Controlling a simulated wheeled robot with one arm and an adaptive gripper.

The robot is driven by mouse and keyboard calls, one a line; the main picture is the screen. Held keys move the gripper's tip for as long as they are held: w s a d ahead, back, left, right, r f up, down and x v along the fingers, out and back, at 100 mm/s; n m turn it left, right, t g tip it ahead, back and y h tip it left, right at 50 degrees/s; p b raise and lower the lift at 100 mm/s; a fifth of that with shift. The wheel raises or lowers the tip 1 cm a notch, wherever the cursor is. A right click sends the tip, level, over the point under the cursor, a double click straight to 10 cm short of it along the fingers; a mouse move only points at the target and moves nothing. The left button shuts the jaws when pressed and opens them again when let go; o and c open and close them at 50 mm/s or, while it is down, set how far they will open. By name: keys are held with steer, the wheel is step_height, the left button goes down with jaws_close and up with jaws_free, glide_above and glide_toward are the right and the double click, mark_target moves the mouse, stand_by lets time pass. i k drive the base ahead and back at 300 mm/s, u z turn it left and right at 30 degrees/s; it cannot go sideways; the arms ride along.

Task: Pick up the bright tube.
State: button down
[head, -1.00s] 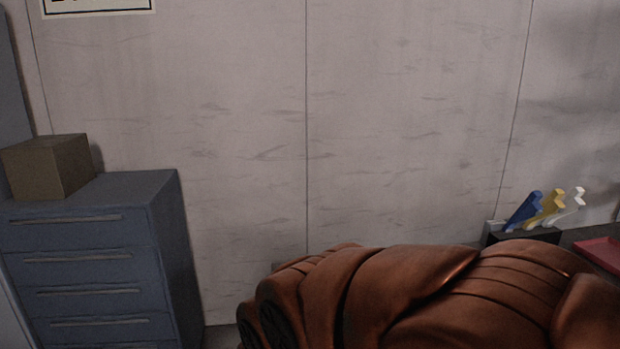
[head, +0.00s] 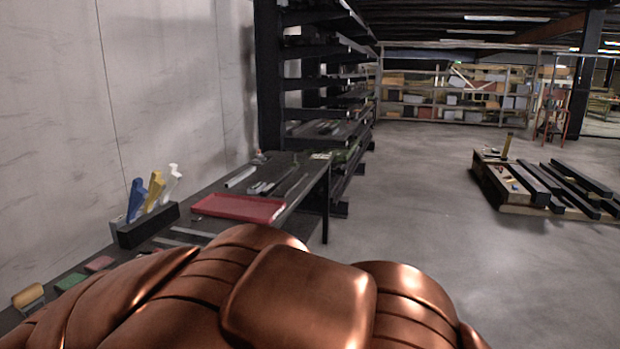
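A pale, bright tube-like piece (head: 241,176) lies on the dark workbench (head: 318,180), behind the red tray. It is small in the head view, and I cannot tell for sure that it is the bright tube. Darker bars (head: 278,184) lie just to its right. My gripper is not in view. Large copper-coloured parts, which look like my own arm, fill the bottom of the view and hide the near part of the bench.
A red tray (head: 240,207) and a black holder (head: 148,226) with blue, yellow and white-handled tools stand on the bench. A dark rack (head: 268,80) rises behind it. A low pallet (head: 540,211) with dark beams lies at right. The floor between is clear.

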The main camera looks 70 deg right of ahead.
mark_target(230, 183)
steer(key=z, duration=0.5)
steer(key=k, duration=0.7)
steer(key=z, duration=1.5)
steer(key=i, duration=0.75)
steer(key=z, duration=0.9)
steer(key=i, duration=1.1)
steer(key=u, duration=0.75)
steer(key=i, duration=0.7)
steer(key=z, duration=0.55)
steer(key=i, duration=2.55)
